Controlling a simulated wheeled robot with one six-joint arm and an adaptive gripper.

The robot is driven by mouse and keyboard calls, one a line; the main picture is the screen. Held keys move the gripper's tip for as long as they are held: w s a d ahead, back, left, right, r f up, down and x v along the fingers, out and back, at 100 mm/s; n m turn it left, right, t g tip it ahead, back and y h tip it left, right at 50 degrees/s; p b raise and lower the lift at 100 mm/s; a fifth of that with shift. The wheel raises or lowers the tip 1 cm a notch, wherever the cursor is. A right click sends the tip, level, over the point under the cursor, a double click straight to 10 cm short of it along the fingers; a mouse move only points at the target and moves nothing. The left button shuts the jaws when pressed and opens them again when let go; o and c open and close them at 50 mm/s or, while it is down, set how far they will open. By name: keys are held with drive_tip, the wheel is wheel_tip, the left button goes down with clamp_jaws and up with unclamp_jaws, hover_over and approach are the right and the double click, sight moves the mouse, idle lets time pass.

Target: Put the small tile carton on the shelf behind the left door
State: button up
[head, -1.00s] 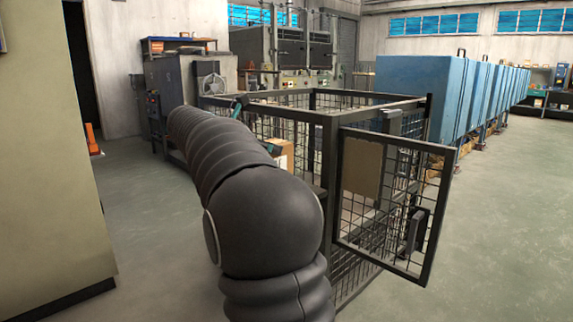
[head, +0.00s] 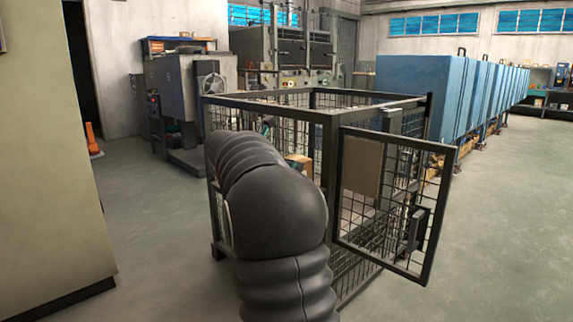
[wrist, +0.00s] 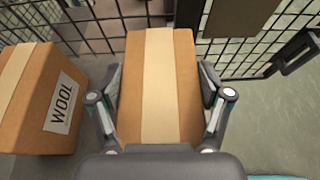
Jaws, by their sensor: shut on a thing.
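In the wrist view my gripper (wrist: 160,90) is shut on a brown carton (wrist: 128,85) with a pale tape strip down its middle, one finger on each side. No label shows on this carton, so I cannot tell if it is the small tile carton. A second brown carton labelled WOOL (wrist: 38,110) stands just left of it, apart. In the head view the gripper is hidden behind my dark arm. A mesh cage (head: 329,170) stands ahead, with its framed door (head: 392,205) swung open to the right. Part of a brown carton (head: 303,160) shows behind its bars; which one, I cannot tell.
A beige cabinet (head: 45,150) stands close on the left. A grey machine (head: 185,90) is behind the cage, and a row of blue cabinets (head: 420,95) runs along the back right. Floor (head: 500,220) is clear at the right.

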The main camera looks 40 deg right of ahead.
drive_tip(key=shift+f, duration=0.1)
drive_tip(key=o, duration=1.3)
drive_tip(key=shift+a, duration=0.1)
drive_tip(key=v, duration=1.3)
drive_tip(key=shift+a, duration=0.35)
